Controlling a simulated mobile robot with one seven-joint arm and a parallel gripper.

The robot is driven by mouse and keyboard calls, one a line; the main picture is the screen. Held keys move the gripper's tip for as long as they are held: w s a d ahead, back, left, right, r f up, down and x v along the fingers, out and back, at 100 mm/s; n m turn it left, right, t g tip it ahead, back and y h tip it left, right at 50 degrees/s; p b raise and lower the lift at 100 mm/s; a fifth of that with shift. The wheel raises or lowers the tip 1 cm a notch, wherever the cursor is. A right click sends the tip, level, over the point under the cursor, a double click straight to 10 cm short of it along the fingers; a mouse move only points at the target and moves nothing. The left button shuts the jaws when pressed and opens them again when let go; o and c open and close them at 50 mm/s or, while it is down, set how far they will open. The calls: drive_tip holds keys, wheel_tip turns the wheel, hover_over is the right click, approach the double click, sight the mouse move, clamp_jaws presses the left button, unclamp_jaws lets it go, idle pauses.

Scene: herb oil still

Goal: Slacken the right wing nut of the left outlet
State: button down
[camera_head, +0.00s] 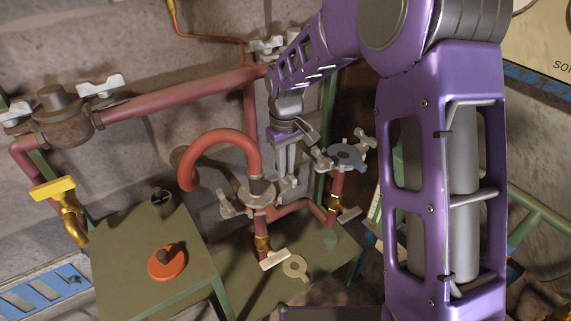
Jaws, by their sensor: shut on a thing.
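The left outlet (256,190) has a grey flange with a red gooseneck pipe (226,137) rising from it and curving left. A pale wing nut (229,206) sits at the flange's left side. My gripper (286,180) points down at the flange's right side, its fingers shut on the right wing nut (289,194). The fingers hide much of that nut, so its turn and thread cannot be seen.
The right outlet (347,155) has a blue-grey flange with two wing nuts, close to the right of my gripper. A brass valve (263,243) is below. A green table (130,250) with an orange-red knob (167,262) stands at left. A red pipe (185,96) runs behind.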

idle(0.4)
drive_tip(key=c, duration=0.8)
unclamp_jaws()
drive_tip(key=shift+c, duration=0.2)
wheel_tip(320, 180, up, 18)
drive_tip(key=p, duration=0.1)
drive_tip(key=shift+f+p, duration=0.25)
drive_tip(key=shift+p, duration=0.1)
